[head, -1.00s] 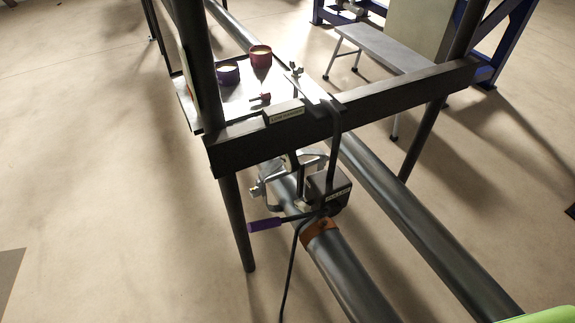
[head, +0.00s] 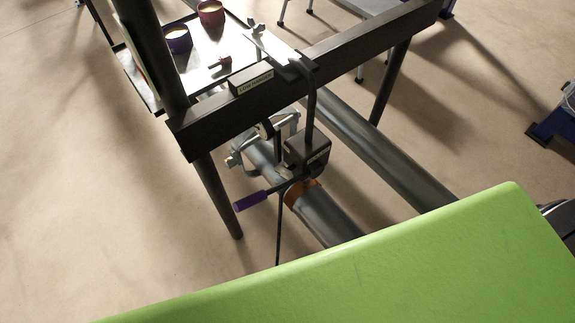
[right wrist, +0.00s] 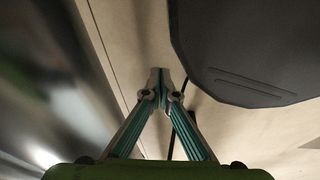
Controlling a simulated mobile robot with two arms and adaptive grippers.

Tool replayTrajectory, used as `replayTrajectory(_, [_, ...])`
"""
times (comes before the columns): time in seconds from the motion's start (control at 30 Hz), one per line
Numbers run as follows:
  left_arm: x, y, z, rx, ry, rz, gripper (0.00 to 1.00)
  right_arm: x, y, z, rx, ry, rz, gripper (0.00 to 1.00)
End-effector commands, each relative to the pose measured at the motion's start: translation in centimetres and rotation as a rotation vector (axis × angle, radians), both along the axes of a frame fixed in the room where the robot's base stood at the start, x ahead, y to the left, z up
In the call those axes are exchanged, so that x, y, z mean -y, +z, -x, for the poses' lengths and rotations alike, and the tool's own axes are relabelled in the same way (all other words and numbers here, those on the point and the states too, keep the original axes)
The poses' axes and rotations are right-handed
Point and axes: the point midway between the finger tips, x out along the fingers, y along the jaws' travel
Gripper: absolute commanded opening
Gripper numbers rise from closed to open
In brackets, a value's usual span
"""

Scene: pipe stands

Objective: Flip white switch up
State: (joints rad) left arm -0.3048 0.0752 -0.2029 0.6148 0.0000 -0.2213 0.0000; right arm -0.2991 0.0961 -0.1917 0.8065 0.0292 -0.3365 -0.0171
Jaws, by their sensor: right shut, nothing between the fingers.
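I cannot make out a white switch in either view. In the head view, a small labelled box (head: 250,78) sits on the dark crossbeam (head: 350,45), and a black labelled box (head: 308,148) hangs below it by the pipe clamp. A lever with a purple handle (head: 251,201) sticks out left below that box. My right gripper (right wrist: 160,76) shows only in the right wrist view, shut and empty, with its fingertips together. A dark rounded panel (right wrist: 255,45) is to its right; whether they touch is unclear. My left gripper is not in view.
Steel pipes (head: 380,155) run beneath the crossbeam, and one has an orange band (head: 300,193). A tray (head: 203,62) with a purple cup (head: 178,40) and a red cup (head: 211,14) stands behind. My green arm part covers the lower right. Floor at left is clear.

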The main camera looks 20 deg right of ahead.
Motion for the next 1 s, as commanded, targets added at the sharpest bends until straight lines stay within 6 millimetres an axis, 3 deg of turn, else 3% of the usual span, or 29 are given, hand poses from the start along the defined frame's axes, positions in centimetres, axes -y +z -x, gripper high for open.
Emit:
replayTrajectory(0.03, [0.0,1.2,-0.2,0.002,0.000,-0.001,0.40,-0.3,2.9,-4.0,0.048,-0.003,-0.009,0.00])
replayTrajectory(0.17, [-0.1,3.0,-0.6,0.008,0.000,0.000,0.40,-1.4,10.2,-12.7,0.145,-0.005,-0.036,0.00])
replayTrajectory(0.2, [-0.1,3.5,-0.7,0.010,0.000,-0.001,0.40,-1.7,12.8,-15.1,0.173,-0.001,-0.046,0.00])
replayTrajectory(0.3, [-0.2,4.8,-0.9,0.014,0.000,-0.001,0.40,-2.7,19.9,-20.4,0.247,0.011,-0.073,0.00])
replayTrajectory(0.4, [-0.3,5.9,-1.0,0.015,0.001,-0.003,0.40,-3.7,27.4,-24.4,0.318,0.034,-0.100,0.00])
replayTrajectory(0.6, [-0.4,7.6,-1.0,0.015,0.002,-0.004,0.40,-5.4,39.8,-28.6,0.437,0.095,-0.143,0.00])
replayTrajectory(0.7, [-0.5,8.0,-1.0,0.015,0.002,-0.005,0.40,-6.0,44.0,-30.0,0.491,0.126,-0.160,0.00])
replayTrajectory(0.8, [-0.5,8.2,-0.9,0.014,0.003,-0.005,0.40,-6.4,46.2,-30.7,0.521,0.144,-0.169,0.00])
replayTrajectory(1.0, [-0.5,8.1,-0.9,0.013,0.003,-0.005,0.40,-6.5,46.7,-30.8,0.530,0.149,-0.173,0.00])
